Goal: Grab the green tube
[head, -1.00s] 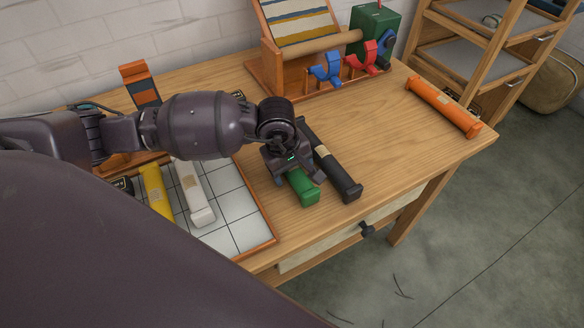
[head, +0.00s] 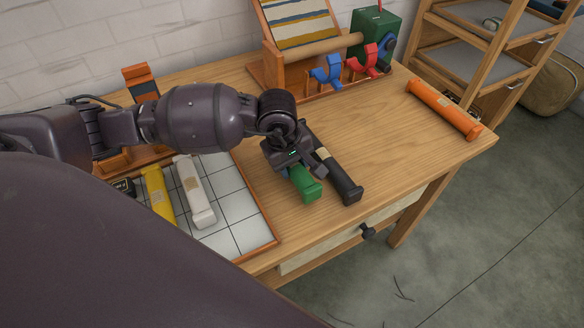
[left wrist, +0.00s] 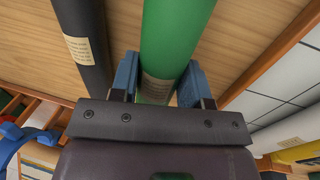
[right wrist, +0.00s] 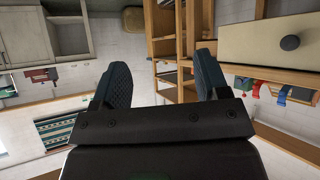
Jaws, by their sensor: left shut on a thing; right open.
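The green tube (head: 305,187) is on the wooden table, partly hidden under my left gripper in the head view. My left gripper (head: 295,168) is shut on it. In the left wrist view the green tube (left wrist: 172,45) runs between the two blue fingers of my left gripper (left wrist: 158,80), one on each side. A label on the tube shows between them. In the head view the tube's near end looks slightly raised, but I cannot tell if it is clear of the table. My right gripper (right wrist: 158,82) is open and empty in the right wrist view.
A black tube (head: 341,180) lies just right of the green one. A white tube (head: 194,190) and a yellow tube (head: 158,193) lie on a tiled tray (head: 245,228) at left. An orange tube (head: 443,108) lies far right. The middle right tabletop is clear.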

